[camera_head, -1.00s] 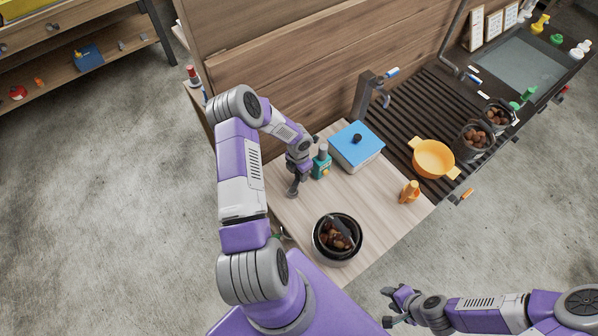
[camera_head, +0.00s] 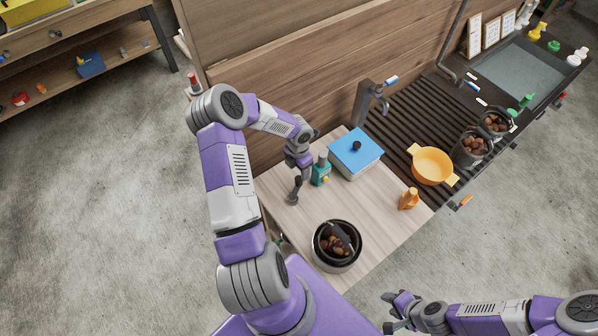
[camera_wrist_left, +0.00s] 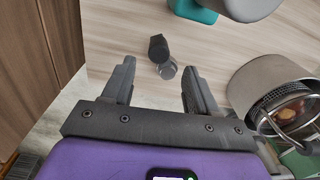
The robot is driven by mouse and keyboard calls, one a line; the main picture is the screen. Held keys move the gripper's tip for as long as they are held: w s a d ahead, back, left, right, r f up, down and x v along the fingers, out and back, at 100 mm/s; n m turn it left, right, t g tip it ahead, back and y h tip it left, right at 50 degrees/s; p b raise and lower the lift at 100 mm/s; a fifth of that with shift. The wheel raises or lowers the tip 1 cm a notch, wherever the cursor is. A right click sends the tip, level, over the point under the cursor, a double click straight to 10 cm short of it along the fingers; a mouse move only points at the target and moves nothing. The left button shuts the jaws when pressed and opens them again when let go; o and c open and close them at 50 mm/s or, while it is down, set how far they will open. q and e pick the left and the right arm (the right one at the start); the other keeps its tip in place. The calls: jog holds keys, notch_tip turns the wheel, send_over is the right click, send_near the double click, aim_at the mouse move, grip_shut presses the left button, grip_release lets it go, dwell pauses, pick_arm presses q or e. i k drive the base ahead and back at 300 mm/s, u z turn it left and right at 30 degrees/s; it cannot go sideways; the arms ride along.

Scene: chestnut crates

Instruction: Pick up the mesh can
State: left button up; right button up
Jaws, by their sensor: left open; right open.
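A small dark thing with a grey round end (camera_wrist_left: 167,70) stands on the wooden table, between and just beyond my left fingers in the left wrist view. It also shows in the head view (camera_head: 293,196). It may be the mesh can, but its mesh is too small to make out. My left gripper (camera_head: 303,173) is open and empty above the table close to it. In the left wrist view its two fingers (camera_wrist_left: 160,84) are spread, not touching it. My right gripper (camera_head: 390,312) is open, low at the front right, away from the table.
A teal bottle (camera_head: 320,170) stands right beside my left gripper. A blue-lidded box (camera_head: 356,150), an orange bottle (camera_head: 409,199) and a pot of chestnuts (camera_head: 322,260) share the table (camera_head: 375,205). An orange pot (camera_head: 432,165) and chestnut containers (camera_head: 468,158) stand on the slatted counter.

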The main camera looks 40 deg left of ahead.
aim_at(338, 242)
jog(key=k, duration=1)
